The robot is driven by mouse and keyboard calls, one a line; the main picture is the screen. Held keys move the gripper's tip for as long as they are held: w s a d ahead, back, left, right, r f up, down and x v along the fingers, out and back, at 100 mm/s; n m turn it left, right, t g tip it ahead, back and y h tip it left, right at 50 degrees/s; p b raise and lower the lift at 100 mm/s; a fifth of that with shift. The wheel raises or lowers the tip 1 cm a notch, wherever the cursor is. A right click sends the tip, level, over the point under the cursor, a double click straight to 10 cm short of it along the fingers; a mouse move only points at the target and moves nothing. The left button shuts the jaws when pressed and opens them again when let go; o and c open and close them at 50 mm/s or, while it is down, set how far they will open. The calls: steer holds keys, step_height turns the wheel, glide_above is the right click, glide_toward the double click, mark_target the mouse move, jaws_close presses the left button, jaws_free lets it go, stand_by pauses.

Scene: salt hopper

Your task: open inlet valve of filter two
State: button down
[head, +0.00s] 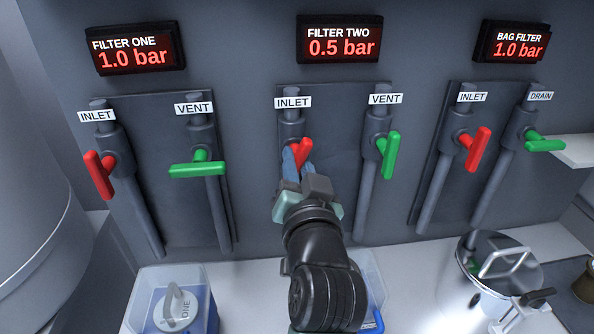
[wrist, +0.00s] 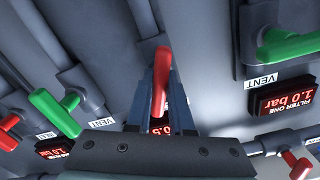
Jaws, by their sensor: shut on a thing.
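The red inlet handle of filter two (head: 306,147) is on the pipe under the middle INLET label (head: 293,102). It stands roughly along its pipe, with a slight lean. My gripper (head: 297,157) is shut on this handle, its blue fingers on either side. In the wrist view the handle (wrist: 162,58) sticks up between the fingers of my gripper (wrist: 161,88). The filter two display (head: 339,40) reads 0.5 bar. My gripper and arm hide part of the handle and the lower pipe.
Filter two's green vent handle (head: 390,156) stands along its pipe, close right of my gripper. Filter one's red inlet handle (head: 98,175) and green vent handle (head: 197,169) are left. The bag filter's red inlet handle (head: 478,149) is right. A metal pot (head: 492,270) stands on the counter.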

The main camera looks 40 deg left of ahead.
steer(key=n+b, duration=0.2)
steer(key=n, duration=0.2)
steer(key=shift+n+b, duration=0.3)
stand_by(0.3)
steer(key=c, duration=0.8)
jaws_free()
steer(key=v, duration=1.3)
steer(key=shift+p, duration=0.3)
